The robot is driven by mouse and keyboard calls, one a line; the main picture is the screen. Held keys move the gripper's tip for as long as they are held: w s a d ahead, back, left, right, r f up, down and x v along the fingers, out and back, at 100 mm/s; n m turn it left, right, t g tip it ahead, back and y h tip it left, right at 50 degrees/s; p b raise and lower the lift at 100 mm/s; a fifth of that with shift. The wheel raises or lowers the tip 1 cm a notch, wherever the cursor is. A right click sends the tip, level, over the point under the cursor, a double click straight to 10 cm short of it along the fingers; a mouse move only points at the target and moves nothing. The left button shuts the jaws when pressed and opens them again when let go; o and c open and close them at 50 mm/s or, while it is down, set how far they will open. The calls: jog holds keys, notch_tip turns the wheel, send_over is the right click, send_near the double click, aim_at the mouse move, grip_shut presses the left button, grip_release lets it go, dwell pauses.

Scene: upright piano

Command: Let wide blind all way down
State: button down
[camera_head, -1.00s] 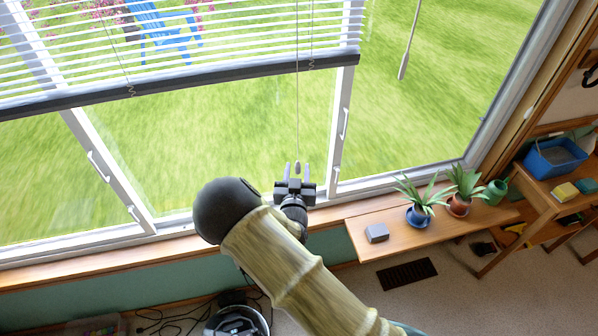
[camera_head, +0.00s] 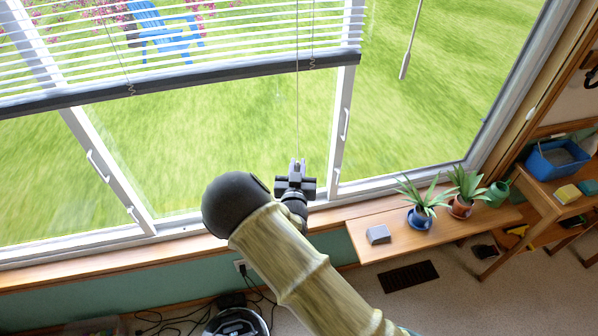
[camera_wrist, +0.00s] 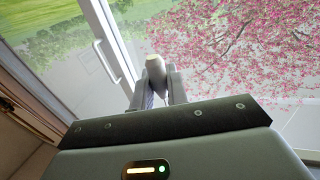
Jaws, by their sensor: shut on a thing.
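The wide blind (camera_head: 200,75) covers the upper part of the wide window in the head view, with its dark bottom rail (camera_head: 190,80) tilted, the left end lower in the picture. A thin pull cord (camera_head: 297,110) hangs below the rail near its right end. My gripper (camera_head: 297,166) is at the cord's lower end, in front of the glass. In the wrist view the fingers (camera_wrist: 153,88) are shut on the pale cord tassel (camera_wrist: 155,68), whose top stands out above the fingertips. The fingers hide the tassel's lower part.
A wand (camera_head: 409,45) hangs in front of the right pane. A wooden bench (camera_head: 380,245) to the right holds a grey block (camera_head: 378,234), two potted plants (camera_head: 420,217) and a green watering can (camera_head: 496,190). A window handle (camera_wrist: 106,61) is close left of my gripper. Cables and a round machine (camera_head: 237,322) lie on the floor.

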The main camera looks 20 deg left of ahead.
jog(key=s+a, duration=0.1)
jog(key=a+b, duration=0.1)
jog(key=a, duration=0.1)
jog(key=s+a, duration=0.1)
jog(key=shift+s+a+f, duration=0.2)
jog(key=shift+s+f, duration=0.15)
jog(key=shift+r, duration=0.1)
notch_tip(320, 180, up, 9)
jog(key=p, duration=0.3)
jog(key=shift+d+p, duration=0.15)
jog(key=shift+p, duration=0.2)
jog(key=shift+w, duration=0.1)
notch_tip(320, 180, up, 9)
jog(key=p, duration=0.4)
dwell(0.4)
